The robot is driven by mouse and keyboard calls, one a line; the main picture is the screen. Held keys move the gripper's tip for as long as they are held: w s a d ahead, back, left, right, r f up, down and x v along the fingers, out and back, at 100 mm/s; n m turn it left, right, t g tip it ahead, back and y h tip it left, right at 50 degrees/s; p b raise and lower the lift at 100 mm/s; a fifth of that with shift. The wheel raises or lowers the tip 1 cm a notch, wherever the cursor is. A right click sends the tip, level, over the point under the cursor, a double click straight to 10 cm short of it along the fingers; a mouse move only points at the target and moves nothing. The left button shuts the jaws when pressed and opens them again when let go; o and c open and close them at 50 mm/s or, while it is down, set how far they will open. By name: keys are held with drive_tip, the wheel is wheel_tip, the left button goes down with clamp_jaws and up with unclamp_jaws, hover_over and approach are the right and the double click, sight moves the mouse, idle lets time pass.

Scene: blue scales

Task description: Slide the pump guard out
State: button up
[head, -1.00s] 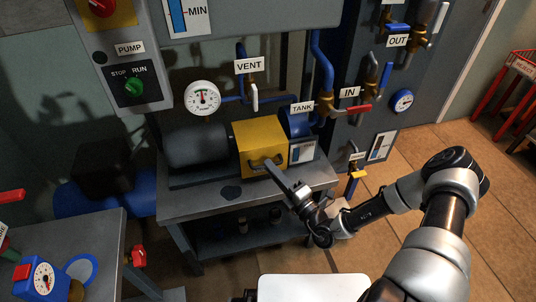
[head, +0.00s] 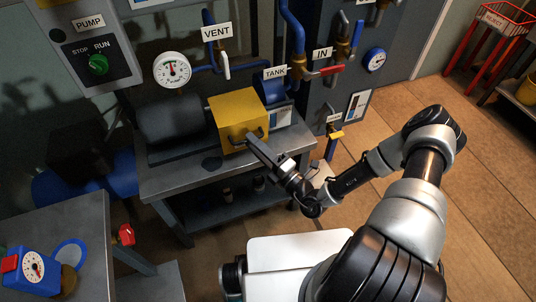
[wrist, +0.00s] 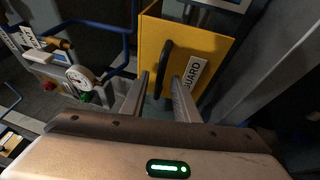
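The pump guard is a yellow box (head: 238,118) over the pump on the grey bench in the head view. In the wrist view its yellow face (wrist: 205,48) carries a GUARD label and a dark bar handle (wrist: 164,65). My gripper (head: 252,140) reaches the front of the guard from the lower right. In the wrist view my gripper (wrist: 162,80) is open, with the handle between its two fingers. A gap shows on each side of the handle. In the head view the fingers hide part of the handle.
A dark motor cylinder (head: 170,118) sits left of the guard, and a blue round part (head: 271,90) is behind it to the right. A gauge (head: 171,70) and the VENT valve (head: 223,66) are above.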

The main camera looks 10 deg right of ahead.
drive_tip(key=v, duration=1.7)
drive_tip(key=shift+r, duration=0.15)
wheel_tip(320, 180, up, 36)
drive_tip(key=m+g+h+p, duration=0.2)
drive_tip(key=m+g+h, duration=1)
drive_tip(key=m, duration=1.6)
drive_tip(key=s+d+r+n+t+b, duration=0.1)
drive_tip(key=s+d+t+b, duration=0.1)
drive_tip(key=s, duration=0.6)
wheel_tip(320, 180, up, 17)
drive_tip(key=p, duration=1.7)
drive_tip(key=shift+s+h, duration=0.3)
drive_tip(key=shift+s, duration=0.15)
